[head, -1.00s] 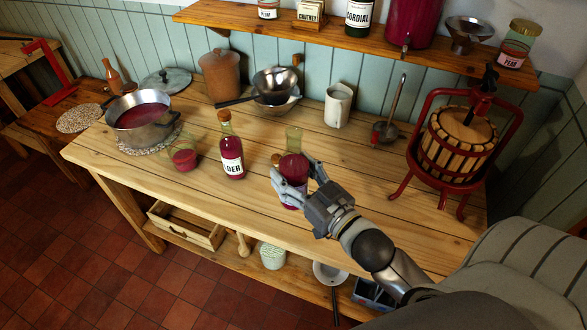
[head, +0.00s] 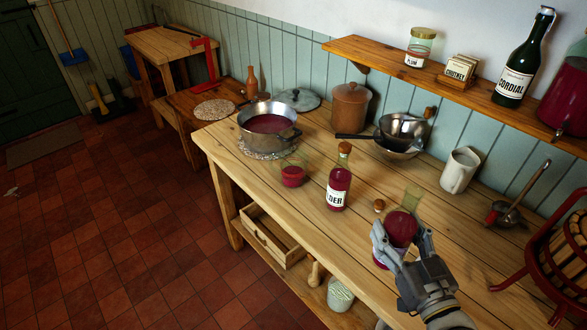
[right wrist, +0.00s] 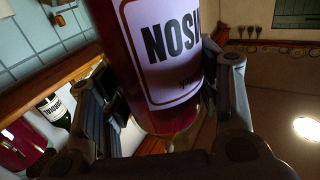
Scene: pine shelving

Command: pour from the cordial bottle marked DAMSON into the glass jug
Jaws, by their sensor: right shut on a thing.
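The DAMSON cordial bottle (head: 401,228) holds dark red liquid at the right front of the table. Its label (right wrist: 172,42) shows partly and upside down in the right wrist view. My right gripper (head: 402,246) is shut around this bottle, with its fingers on either side. A pale clear glass shape (head: 413,196) rises just behind it; I cannot tell whether it is the neck or a separate glass. A glass vessel (head: 293,172), seemingly the jug, stands further left with red liquid in its lower part. My left gripper is not in view.
A corked bottle (head: 339,187) marked "DER" stands between the vessel and my gripper. A small cork (head: 379,205) is beside the held bottle. A pot (head: 269,125), a white mug (head: 460,170) and metal bowls (head: 402,132) stand behind. A fruit press (head: 560,250) is at right.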

